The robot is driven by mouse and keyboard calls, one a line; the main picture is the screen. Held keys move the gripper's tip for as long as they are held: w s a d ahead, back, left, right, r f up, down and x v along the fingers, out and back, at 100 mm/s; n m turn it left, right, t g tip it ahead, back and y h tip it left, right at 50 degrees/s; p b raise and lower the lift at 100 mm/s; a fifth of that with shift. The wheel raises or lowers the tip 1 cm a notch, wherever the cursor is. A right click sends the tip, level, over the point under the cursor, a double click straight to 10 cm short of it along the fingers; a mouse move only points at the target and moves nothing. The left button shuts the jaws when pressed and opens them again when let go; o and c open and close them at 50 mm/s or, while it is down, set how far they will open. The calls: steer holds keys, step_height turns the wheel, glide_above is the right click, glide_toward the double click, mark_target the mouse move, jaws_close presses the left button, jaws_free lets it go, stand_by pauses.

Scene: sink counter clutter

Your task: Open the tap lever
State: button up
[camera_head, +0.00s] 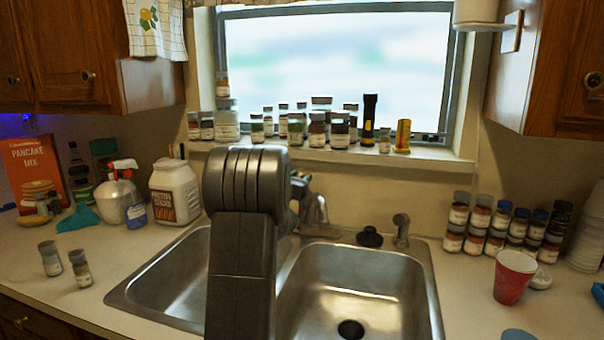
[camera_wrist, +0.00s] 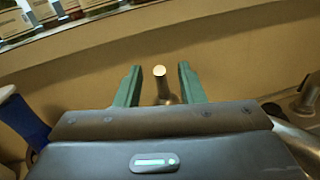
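The tap (camera_head: 317,212) stands at the back of the double sink, partly hidden behind my arm in the head view. In the wrist view its lever (camera_wrist: 160,73) shows as a short metal stem with a round pale end. My gripper (camera_wrist: 158,68) is open, with one green finger on each side of the lever and a gap to each. In the head view only a bit of my gripper (camera_head: 299,178) shows beside the arm, close to the tap. I cannot tell how far the lever is raised.
The steel sink (camera_head: 428,290) has two basins. A side sprayer (camera_head: 401,228) and a black stopper (camera_head: 369,237) are right of the tap. Several jars and a black flashlight (camera_head: 369,118) line the windowsill (camera_head: 440,158). A red cup (camera_head: 513,278) stands on the right counter.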

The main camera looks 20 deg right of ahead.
steer(key=shift+x, duration=1)
